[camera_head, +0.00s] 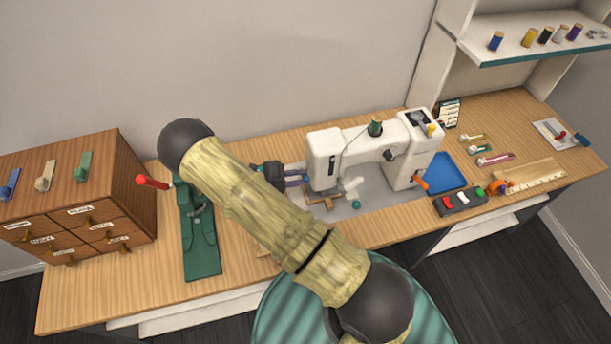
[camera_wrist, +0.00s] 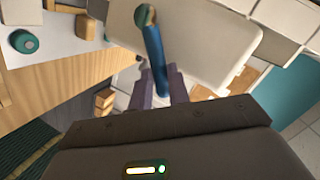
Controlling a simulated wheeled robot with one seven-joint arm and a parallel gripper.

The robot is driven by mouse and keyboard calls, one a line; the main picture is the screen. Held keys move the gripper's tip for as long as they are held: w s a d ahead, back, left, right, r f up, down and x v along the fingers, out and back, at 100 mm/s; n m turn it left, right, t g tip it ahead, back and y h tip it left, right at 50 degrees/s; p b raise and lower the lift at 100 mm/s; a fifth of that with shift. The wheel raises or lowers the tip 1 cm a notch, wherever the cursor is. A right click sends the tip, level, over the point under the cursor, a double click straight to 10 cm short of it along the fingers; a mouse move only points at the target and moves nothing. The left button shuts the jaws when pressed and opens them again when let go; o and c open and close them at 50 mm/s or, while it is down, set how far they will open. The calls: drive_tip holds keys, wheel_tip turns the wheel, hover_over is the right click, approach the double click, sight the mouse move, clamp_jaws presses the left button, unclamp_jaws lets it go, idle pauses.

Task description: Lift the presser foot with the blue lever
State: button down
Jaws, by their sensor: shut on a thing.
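The white sewing machine (camera_head: 325,158) stands on the workbench in the head view. The blue lever (camera_wrist: 152,45) shows in the wrist view as a blue rod with a greenish round knob at its end. My gripper (camera_wrist: 160,82) is shut on the blue lever, its two purple-grey fingers on either side of the rod. In the head view my gripper (camera_head: 296,178) is at the left side of the machine's head, and most of the lever is hidden by it. The presser foot is too small to make out clearly under the head.
A green stand with a red-knobbed lever (camera_head: 153,182) and a wooden drawer cabinet (camera_head: 120,180) are at the left. A blue tray (camera_head: 445,172) and a switch box (camera_head: 460,201) lie right of the machine. A teal spool (camera_head: 356,204) sits in front. My arm hides part of the bench.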

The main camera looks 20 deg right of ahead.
idle(0.4)
drive_tip(key=c, duration=1.3)
unclamp_jaws()
drive_tip(key=b+v, duration=0.5)
drive_tip(key=v, duration=1.2)
drive_tip(key=shift+w+a+r+b, duration=0.1)
drive_tip(key=shift+a+r+b, duration=0.05)
drive_tip(key=shift+a+b, duration=0.15)
drive_tip(key=shift+d, duration=0.1)
